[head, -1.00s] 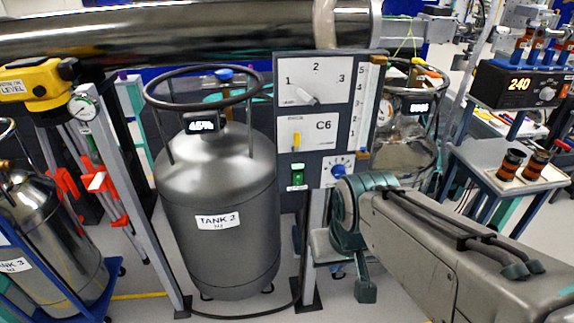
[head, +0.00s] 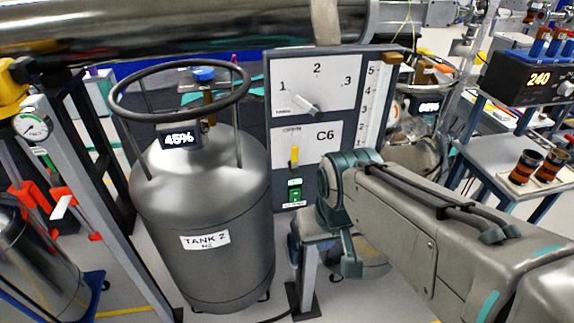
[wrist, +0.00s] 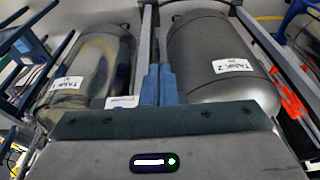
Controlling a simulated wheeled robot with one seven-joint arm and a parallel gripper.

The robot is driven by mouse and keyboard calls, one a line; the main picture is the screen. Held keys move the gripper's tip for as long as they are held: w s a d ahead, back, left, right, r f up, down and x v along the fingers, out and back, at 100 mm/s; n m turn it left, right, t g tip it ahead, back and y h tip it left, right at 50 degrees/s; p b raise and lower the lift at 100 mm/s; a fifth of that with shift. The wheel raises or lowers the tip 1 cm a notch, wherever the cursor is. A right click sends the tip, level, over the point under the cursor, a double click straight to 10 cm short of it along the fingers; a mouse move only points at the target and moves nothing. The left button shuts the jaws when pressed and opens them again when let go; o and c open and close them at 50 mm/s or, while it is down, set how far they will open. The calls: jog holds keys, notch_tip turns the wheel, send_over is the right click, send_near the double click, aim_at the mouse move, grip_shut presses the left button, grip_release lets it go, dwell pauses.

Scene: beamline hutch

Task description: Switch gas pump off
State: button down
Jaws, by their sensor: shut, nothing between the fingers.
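A grey control panel (head: 264,125) stands right of the Tank 2 cylinder in the head view. Low on it is a green rocker switch (head: 295,190) with a small label under it, too small to read. No label naming a gas pump is legible. My arm covers the panel's lower right, just right of the green switch. My gripper (wrist: 158,70) shows in the wrist view with its blue fingers together and empty, pointing between two tanks. The panel's face is not visible there, and the fingers cannot be made out clearly in the head view.
Tank 2 (head: 205,215) stands close on the left. A large metal pipe (head: 190,30) crosses above. A side table (head: 480,160) is at right.

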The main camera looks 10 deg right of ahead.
jog(key=w+d+f+n+t+y+b, duration=0.1)
jog(key=w+d+n+y+b, duration=0.1)
jog(key=w+n+b, duration=0.4)
jog(key=w+d+f+n+t+y+b, duration=0.1)
jog(key=w+n+b, duration=0.4)
jog(key=n+b, duration=0.5)
jog(key=shift+w+d+n+t+y, duration=0.35)
jog(key=shift+d+t+y, duration=0.25)
jog(key=shift+d+y, duration=0.5)
send_near(301, 195)
jog(key=shift+w+a+f, duration=0.35)
jog(key=shift+a+f, duration=0.45)
jog(key=shift+w+a+f, duration=0.35)
jog(key=shift+a+f, duration=0.5)
jog(key=shift+w+a+f, duration=0.35)
jog(key=shift+a+f, duration=0.45)
jog(key=shift+d, duration=0.15)
